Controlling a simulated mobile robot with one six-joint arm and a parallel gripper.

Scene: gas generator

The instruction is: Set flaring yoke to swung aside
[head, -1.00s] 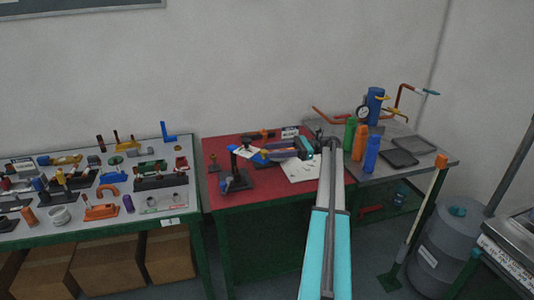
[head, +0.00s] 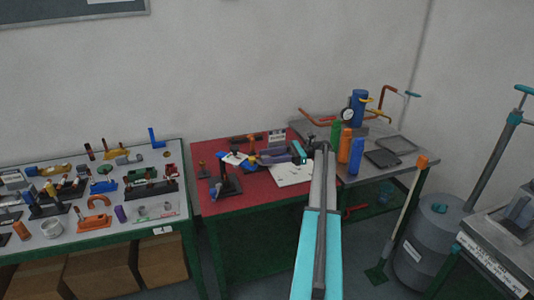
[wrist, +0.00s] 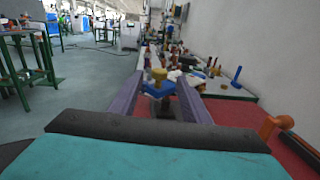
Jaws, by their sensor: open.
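A blue part with a yellow knob on top (wrist: 156,88) shows in the wrist view; it may be the flaring yoke, but I cannot be sure. My gripper (wrist: 159,87) is open, with one purple finger on each side of this part. Whether either finger touches it I cannot tell. In the head view my gripper (head: 259,160) reaches left over the red table (head: 262,198), low above its top. A small yellow and blue part (head: 251,161) shows at its fingertips there. My gripper and the clutter hide the part's lower side and mounting.
A dark stand with a post (head: 228,183) is left of my gripper. A white sheet (head: 292,174) lies at right on the red table. Green, orange and blue cylinders (head: 345,140) stand on the grey table to the right. The red table's front right is clear.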

